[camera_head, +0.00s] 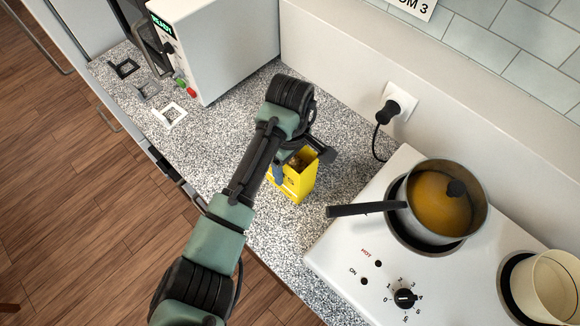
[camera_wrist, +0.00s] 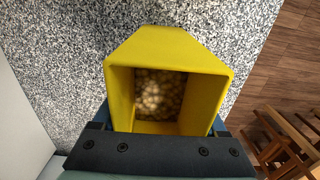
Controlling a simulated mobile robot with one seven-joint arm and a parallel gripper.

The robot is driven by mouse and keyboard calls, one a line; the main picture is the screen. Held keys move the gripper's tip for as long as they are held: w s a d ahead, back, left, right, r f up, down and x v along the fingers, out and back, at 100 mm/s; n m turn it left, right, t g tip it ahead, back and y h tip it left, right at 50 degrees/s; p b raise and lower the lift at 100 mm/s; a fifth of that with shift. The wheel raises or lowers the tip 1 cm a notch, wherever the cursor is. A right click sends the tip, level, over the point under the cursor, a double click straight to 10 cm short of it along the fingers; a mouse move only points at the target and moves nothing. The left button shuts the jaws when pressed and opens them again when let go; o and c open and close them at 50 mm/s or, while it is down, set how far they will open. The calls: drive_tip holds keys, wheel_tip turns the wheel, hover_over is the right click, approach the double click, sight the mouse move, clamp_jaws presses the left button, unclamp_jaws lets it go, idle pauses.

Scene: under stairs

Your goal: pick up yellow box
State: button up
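The yellow box (camera_head: 302,181) is an open-topped container on the speckled counter, partly covered by my arm in the head view. In the wrist view the yellow box (camera_wrist: 170,47) fills the middle, and small pale round pieces show inside it. My gripper (camera_head: 292,166) is at the box, reaching down from above. In the wrist view the blue fingers of my gripper (camera_wrist: 160,118) stand on either side of the box's near end, close against its walls. Their tips are hidden, and I cannot tell whether they press on it.
A white stove (camera_head: 335,252) with a long-handled pot (camera_head: 440,205) and a cream pot (camera_head: 556,287) is at the right. A white appliance (camera_head: 235,40) stands behind left. Small square frames (camera_head: 170,116) lie at the counter's left. A plugged cord (camera_head: 378,140) hangs at the wall.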

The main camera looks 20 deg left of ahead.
drive_tip(key=c, duration=0.9)
drive_tip(key=shift+r, duration=0.15)
wheel_tip(320, 180, up, 10)
drive_tip(key=p, duration=0.1)
idle(0.4)
idle(0.3)
drive_tip(key=o, duration=1)
clamp_jaws()
